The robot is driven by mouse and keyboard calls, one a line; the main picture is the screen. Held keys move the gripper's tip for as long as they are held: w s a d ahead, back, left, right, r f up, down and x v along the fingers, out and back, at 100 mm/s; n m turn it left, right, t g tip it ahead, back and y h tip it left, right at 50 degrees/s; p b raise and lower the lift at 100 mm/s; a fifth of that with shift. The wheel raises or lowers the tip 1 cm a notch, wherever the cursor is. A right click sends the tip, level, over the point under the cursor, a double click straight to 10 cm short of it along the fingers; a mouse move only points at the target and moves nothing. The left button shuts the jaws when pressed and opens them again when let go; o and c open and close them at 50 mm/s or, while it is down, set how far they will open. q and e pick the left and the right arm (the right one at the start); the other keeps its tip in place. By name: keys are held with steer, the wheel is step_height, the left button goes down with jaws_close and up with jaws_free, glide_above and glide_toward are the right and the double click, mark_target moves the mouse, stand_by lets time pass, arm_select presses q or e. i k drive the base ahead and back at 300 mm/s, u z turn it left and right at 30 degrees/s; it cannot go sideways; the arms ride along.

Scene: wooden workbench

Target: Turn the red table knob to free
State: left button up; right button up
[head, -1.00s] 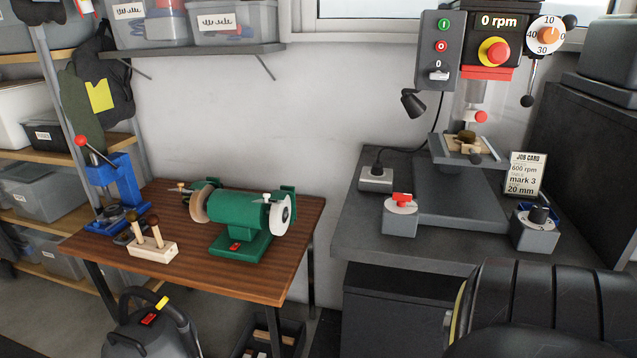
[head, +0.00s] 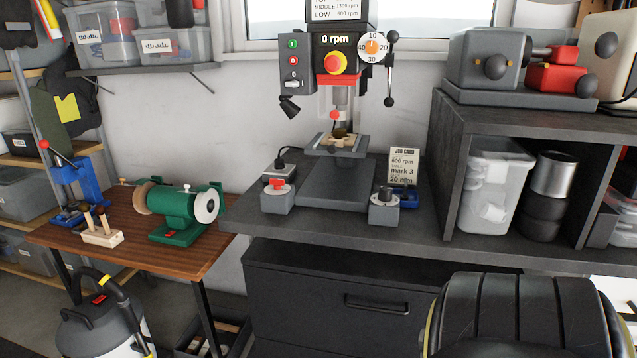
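The red table knob (head: 277,183) sits on top of a small grey box (head: 277,202) at the left front of the drill press base. Its marking is too small to read. The drill press (head: 340,65) stands behind it, its display reading 0 rpm, with a small table (head: 336,150) under the chuck holding a light wooden piece. A black knob on a second grey box (head: 384,208) stands to the right. Neither of my grippers is in view; a dark ribbed part of mine shows at the lower right.
A job card (head: 403,168) stands behind the black-knob box. A black shelf unit (head: 455,140) with a grey machine (head: 497,55) on top rises at the right. A green bench grinder (head: 178,205) is on the wooden table at left. The bench front is clear.

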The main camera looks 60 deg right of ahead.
mark_target(277, 183)
steer(key=z, duration=0.05)
steer(key=k, duration=0.1)
steer(key=z, duration=1.1)
